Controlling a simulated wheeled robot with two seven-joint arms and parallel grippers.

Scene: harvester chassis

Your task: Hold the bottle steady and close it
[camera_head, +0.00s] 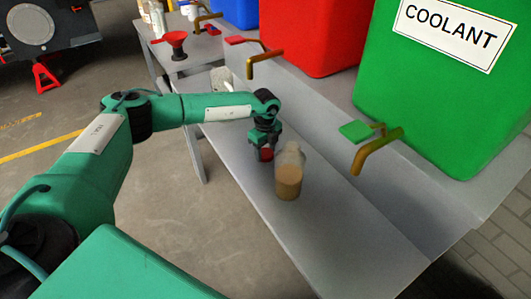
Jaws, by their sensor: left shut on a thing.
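The bottle (289,181) is clear, partly filled with a brown liquid, and stands upright on the grey bench. Its mouth shows no cap on it. My left gripper (265,154) is just to the left of the bottle's upper part. It is shut on a small red cap-like piece (267,155), partly hidden by the fingers. From this angle I cannot tell whether the gripper touches the bottle. My right gripper is not in view.
Behind the grey bench (330,240) stand a green coolant tank (440,110) with a brass tap (375,150), a red tank (310,35) and a blue tank (235,10). The bench's near right part is clear.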

